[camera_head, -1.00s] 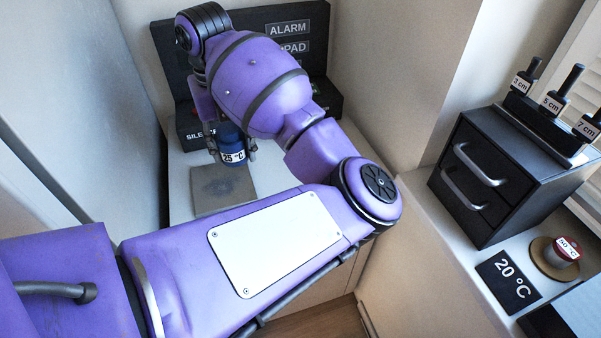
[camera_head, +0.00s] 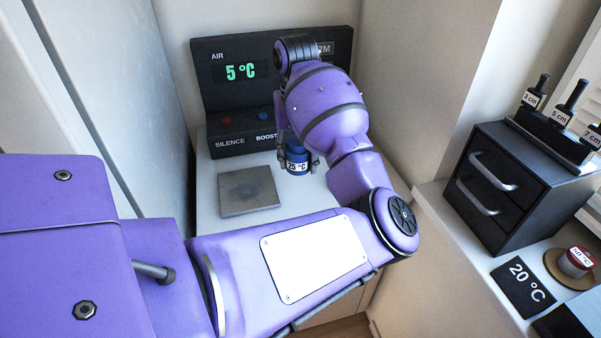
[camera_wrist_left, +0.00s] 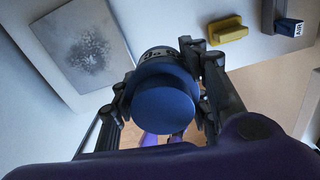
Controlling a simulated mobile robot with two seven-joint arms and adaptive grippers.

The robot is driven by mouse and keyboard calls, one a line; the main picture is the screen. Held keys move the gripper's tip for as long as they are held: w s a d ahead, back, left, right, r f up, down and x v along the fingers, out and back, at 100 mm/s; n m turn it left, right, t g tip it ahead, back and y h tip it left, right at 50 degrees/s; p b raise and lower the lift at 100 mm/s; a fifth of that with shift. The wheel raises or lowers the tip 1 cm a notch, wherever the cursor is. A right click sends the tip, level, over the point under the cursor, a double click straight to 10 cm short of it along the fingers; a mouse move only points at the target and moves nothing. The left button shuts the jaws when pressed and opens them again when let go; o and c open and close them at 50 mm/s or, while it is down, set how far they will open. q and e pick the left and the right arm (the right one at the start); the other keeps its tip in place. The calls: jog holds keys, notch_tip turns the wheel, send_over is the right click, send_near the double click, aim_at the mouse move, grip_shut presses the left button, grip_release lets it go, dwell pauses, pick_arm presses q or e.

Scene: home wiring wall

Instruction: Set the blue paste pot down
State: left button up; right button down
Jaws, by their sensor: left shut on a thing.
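The blue paste pot (camera_head: 297,158) has a white label reading 25 °C. My left gripper (camera_head: 298,163) is shut on it, one finger on each side, and holds it upright to the right of the grey square plate (camera_head: 248,191). In the left wrist view the pot's round blue top (camera_wrist_left: 162,104) sits between the fingers, and the grey speckled plate (camera_wrist_left: 82,45) lies at the upper left. I cannot tell whether the pot's base touches the white counter (camera_head: 207,190). My right gripper is not in view.
A black panel (camera_head: 225,95) reading AIR 5 °C, with buttons, stands behind. At the right are a black drawer unit (camera_head: 500,190), a 20 °C card (camera_head: 525,287) and a red-topped pot (camera_head: 577,261). A yellow block (camera_wrist_left: 227,30) shows in the wrist view.

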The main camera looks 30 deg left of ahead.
pick_arm(q)
send_over(297, 181)
notch_tip(297, 181, down, 6)
jog(key=shift+s+r+b, duration=0.15)
jog(key=shift+b, duration=0.25)
jog(key=shift+f, duration=1.6)
jog(key=o, duration=1.6)
jog(key=shift+f, duration=0.2)
jog(key=shift+c, duration=0.2)
notch_tip(297, 181, up, 12)
jog(key=shift+r+p, duration=0.15)
jog(key=shift+p, duration=0.15)
